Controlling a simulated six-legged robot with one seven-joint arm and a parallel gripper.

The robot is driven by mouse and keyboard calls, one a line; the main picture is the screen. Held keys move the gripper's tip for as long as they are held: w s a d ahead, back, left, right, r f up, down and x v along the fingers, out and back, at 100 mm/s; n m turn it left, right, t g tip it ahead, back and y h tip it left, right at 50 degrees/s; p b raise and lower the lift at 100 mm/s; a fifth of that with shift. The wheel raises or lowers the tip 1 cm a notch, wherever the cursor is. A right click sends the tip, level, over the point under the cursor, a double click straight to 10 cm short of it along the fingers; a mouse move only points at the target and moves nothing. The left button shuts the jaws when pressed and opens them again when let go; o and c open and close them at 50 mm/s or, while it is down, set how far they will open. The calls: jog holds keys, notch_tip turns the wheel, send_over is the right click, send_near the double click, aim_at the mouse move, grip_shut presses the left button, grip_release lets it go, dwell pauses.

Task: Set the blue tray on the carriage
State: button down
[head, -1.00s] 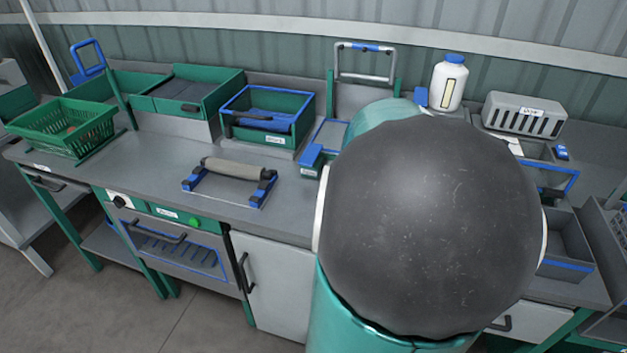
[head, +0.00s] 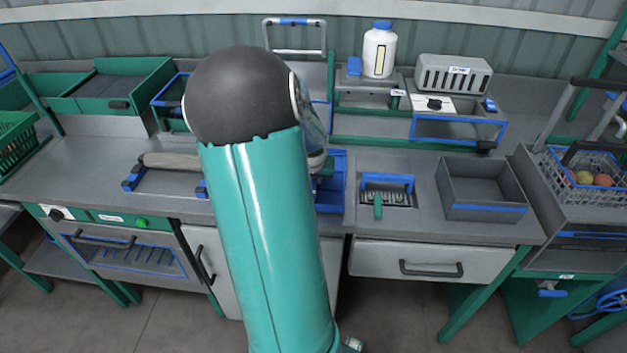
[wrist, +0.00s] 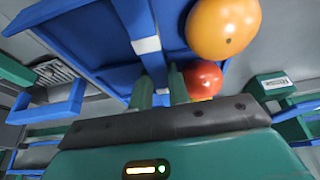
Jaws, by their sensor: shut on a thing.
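The blue tray (wrist: 95,50) fills the upper part of the wrist view, close to my gripper (wrist: 160,88). My gripper's green fingers are shut at a narrow piece on the tray, with a white and blue bar just beyond them. An orange tomato (wrist: 223,27) and a red tomato (wrist: 203,78) show beside the fingers. In the head view, part of the blue tray (head: 332,190) shows just right of my arm, above the bench; my gripper is mostly hidden there. I cannot tell which fixture is the carriage.
A grey open bin (head: 482,190) and a slotted inset with a blue handle (head: 387,185) are right of the tray. A white bottle (head: 379,50) and grey vented box (head: 454,75) stand behind. A roller (head: 170,160) lies left; a wire basket (head: 590,175) holds tomatoes far right.

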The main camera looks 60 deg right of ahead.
jog(key=shift+f, duration=0.4)
jog(key=shift+f, duration=0.15)
jog(key=c, duration=1.3)
grip_release()
jog(key=shift+c, duration=0.2)
jog(key=v, duration=1.2)
